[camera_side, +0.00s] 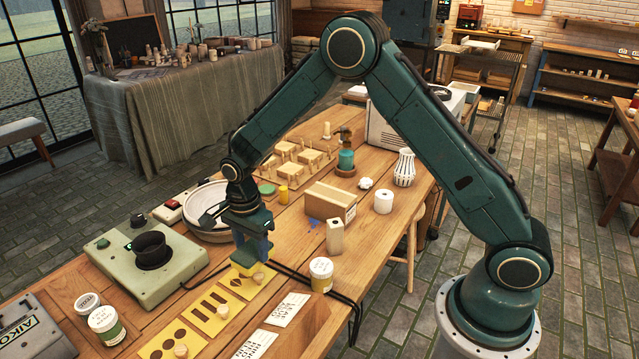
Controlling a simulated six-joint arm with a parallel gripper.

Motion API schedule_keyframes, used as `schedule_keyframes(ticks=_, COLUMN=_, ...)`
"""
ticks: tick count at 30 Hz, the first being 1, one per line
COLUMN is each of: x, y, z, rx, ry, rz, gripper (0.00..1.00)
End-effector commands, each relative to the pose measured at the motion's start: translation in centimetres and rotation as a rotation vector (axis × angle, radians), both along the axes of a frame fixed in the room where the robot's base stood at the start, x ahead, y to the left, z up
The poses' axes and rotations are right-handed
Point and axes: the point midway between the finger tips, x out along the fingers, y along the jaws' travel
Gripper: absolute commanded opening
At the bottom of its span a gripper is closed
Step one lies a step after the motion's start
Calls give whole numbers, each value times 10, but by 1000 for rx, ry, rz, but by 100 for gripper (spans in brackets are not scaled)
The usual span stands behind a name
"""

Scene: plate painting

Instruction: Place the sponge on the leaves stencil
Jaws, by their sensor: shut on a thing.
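My gripper (252,250) points down over the near part of the wooden table. It is shut on a small yellow block, which I take to be the sponge (243,264); the fingers hide part of it. The leaves stencil (260,287) is a yellow sheet with dark leaf-shaped cutouts and a pale knob, the farthest in a row of three. The sponge is at or just above its far edge; I cannot tell whether they touch.
The stripes stencil (199,318) and dots stencil (152,349) lie nearer the camera. A green wheel machine (185,265) and white basin (192,230) stand left. White cards (288,309) lie right.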

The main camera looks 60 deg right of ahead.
Motion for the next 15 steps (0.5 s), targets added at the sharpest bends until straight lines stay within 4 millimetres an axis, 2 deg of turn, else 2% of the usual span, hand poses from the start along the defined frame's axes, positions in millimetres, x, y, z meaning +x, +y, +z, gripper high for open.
schedule_keyframes(ticks=9, x=-1, y=0, z=-34, rx=-1, ry=3, rz=0, gripper=32)
schedule_keyframes(ticks=15, x=0, y=0, z=-41, rx=0, ry=1, rz=0, gripper=32)
